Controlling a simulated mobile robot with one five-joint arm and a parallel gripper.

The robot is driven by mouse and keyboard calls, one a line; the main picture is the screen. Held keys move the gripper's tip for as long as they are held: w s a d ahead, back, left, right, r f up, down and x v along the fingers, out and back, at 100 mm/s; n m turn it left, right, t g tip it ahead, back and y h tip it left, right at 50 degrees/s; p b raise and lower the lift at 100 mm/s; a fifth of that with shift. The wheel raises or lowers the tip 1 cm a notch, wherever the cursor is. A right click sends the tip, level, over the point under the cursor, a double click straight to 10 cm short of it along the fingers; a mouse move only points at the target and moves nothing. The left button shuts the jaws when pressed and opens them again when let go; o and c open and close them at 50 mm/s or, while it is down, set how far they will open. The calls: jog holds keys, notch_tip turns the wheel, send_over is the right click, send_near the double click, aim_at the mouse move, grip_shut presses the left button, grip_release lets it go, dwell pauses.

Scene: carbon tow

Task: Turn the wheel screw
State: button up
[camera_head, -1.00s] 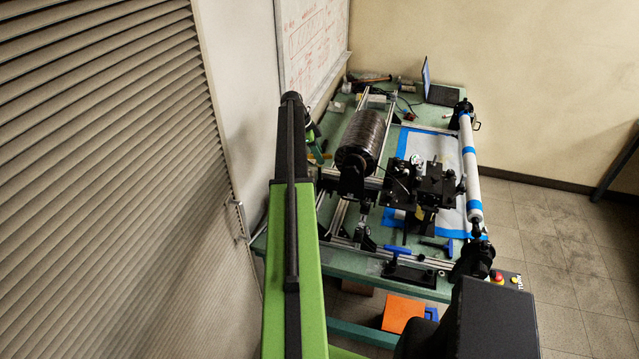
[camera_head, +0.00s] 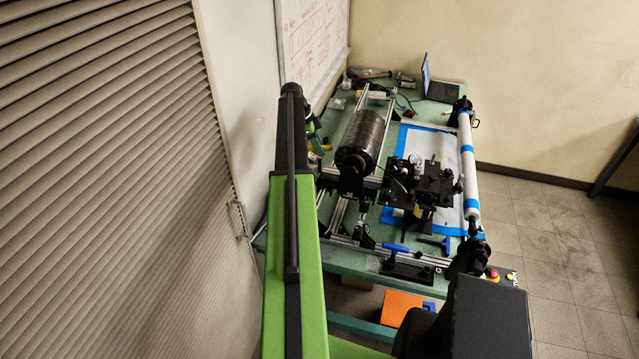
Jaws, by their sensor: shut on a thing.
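My arm reaches up the middle of the view and bends at its black end. My gripper (camera_head: 315,140) is small and partly hidden behind the arm, at the left edge of the green table. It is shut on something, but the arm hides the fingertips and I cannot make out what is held. I cannot pick out the wheel screw. The winding machine (camera_head: 352,178) stands just right of my gripper, with a dark wound spool (camera_head: 362,138) on its metal frame.
A black carriage (camera_head: 425,185) stands right of the spool. A white roller with blue bands (camera_head: 468,165) runs along the table's right side. A blue-handled tool (camera_head: 397,247) lies near the front. A laptop (camera_head: 440,88) is at the back. The slatted shutter (camera_head: 110,140) and wall are close on the left.

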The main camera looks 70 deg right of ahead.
grip_shut()
jog(key=n, duration=0.2)
jog(key=shift+w+d+n+t+h, duration=0.25)
jog(key=shift+w+n+t+h, duration=0.05)
jog(key=shift+h, duration=0.1)
jog(key=n+t, duration=0.1)
jog(key=n, duration=0.2)
jog(key=r+n+t+h+p, duration=0.1)
jog(key=n, duration=0.2)
jog(key=w+n+t+h, duration=0.1)
jog(key=n, duration=0.2)
jog(key=shift+a+r+n, duration=0.25)
jog(key=shift+r+n, duration=0.05)
jog(key=shift+s+a+r+p, duration=0.2)
jog(key=shift+s+a+p, duration=0.05)
jog(key=shift+s+p, duration=0.3)
jog(key=shift+s+d+r, duration=0.1)
jog(key=shift+s+d, duration=0.05)
jog(key=shift+s, duration=0.1)
